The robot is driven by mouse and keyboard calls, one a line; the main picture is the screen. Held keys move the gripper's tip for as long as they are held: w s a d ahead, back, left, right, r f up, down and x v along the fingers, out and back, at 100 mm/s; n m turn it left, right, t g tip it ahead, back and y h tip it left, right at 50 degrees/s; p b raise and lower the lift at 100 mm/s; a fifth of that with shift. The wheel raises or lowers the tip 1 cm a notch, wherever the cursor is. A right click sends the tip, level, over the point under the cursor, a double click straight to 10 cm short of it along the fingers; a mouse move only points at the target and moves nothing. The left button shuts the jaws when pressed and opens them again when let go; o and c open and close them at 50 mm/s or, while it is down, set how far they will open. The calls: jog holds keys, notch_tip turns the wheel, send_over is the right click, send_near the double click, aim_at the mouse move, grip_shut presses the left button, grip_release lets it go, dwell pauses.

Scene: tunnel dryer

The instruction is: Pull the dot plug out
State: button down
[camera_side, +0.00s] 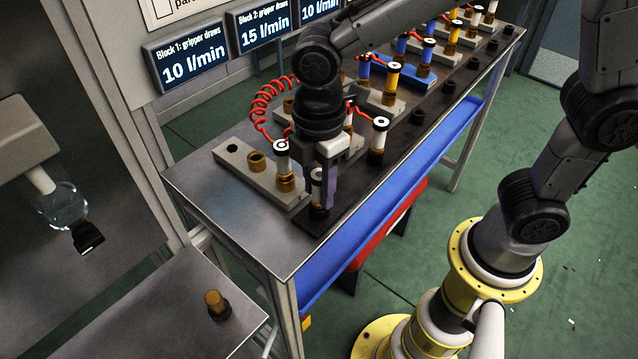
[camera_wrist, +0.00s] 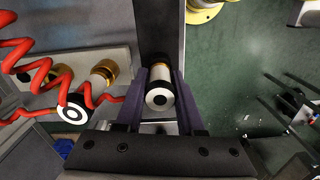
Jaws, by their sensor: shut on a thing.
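My gripper (camera_side: 322,190) is at the near end of the bench, its purple fingers (camera_wrist: 160,100) shut on the sides of an upright plug.
A red coiled hose (camera_side: 262,100) hangs close to my gripper's left. More blocks with plugs, one blue (camera_side: 400,72), run along the bench. A white plug (camera_side: 379,128) stands just right of my gripper.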

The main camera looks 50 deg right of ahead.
aim_at(319, 174)
jog(key=c, duration=1.2)
grip_release()
grip_shut()
jog(key=shift+r, duration=0.75)
jog(key=shift+r, duration=0.95)
jog(key=shift+r, duration=0.1)
jog(key=shift+r, duration=1.95)
